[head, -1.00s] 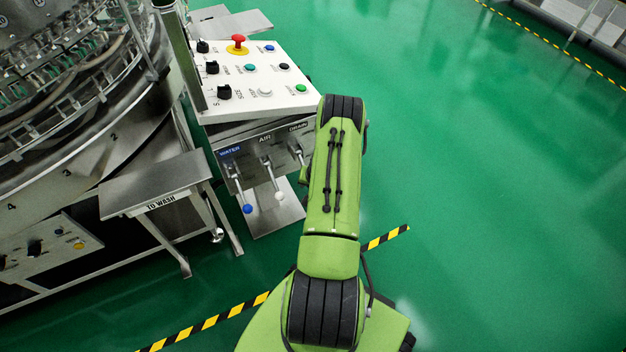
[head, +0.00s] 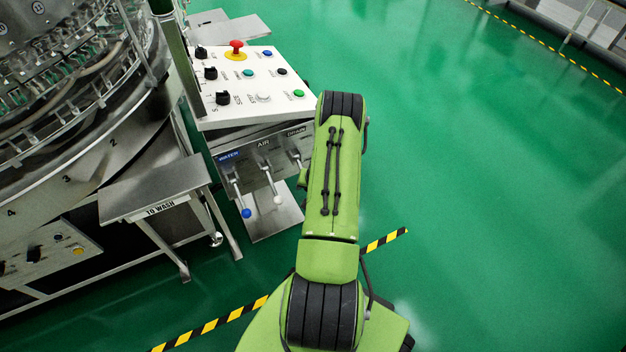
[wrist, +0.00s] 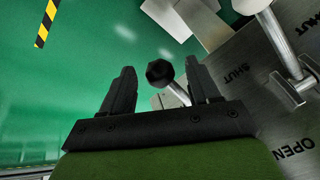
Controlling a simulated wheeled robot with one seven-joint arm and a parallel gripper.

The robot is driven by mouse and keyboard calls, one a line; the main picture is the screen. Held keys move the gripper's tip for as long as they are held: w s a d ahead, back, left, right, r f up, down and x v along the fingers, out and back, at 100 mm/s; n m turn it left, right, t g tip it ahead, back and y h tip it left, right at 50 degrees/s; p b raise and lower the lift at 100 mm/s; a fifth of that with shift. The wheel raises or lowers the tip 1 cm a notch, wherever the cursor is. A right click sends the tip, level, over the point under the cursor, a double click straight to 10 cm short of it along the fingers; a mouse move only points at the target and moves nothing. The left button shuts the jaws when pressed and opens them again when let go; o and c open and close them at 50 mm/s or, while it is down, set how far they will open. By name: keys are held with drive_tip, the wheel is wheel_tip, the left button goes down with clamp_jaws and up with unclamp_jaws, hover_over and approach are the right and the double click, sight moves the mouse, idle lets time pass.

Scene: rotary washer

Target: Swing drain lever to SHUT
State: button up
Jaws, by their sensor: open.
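The drain lever has a black ball knob (wrist: 160,72) on a metal rod. In the wrist view the knob shows between the two black fingers of my open gripper (wrist: 160,66), near the fingertips. I cannot tell whether either finger touches it. The lever's rod runs down to the right behind the right finger. In the head view my green arm hides most of the drain lever and all of my gripper; only a bit of metal (head: 296,158) shows under the DRAIN label (head: 297,130).
The AIR lever with a white knob (head: 278,200) and the WATER lever with a blue knob (head: 246,213) stand to the left. The valve plate (wrist: 300,125) carries SHUT and OPEN marks. A button console (head: 240,85) is above. Green floor to the right is clear.

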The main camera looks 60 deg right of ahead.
drive_tip(key=p+v, duration=0.3)
drive_tip(key=v, duration=1)
drive_tip(key=shift+p, duration=0.3)
drive_tip(key=w+a+r+n+p, duration=0.25)
drive_tip(key=a+r, duration=0.35)
drive_tip(key=r, duration=0.4)
drive_tip(key=w+a+r+n+y+p, duration=0.15)
drive_tip(key=w+a+r, duration=0.35)
drive_tip(key=r, duration=0.5)
drive_tip(key=w+a+r+n+h+p, duration=0.1)
drive_tip(key=w+a+r+n+p, duration=0.15)
drive_tip(key=a+r, duration=0.55)
drive_tip(key=s+a+r+n+t+y+p, duration=0.1)
drive_tip(key=s+a+r+n+p, duration=0.3)
drive_tip(key=s+a+r, duration=1.2)
drive_tip(key=r+n+y, duration=0.1)
drive_tip(key=n, duration=0.1)
drive_tip(key=shift+r+n+p, duration=0.35)
drive_tip(key=shift+r, duration=0.05)
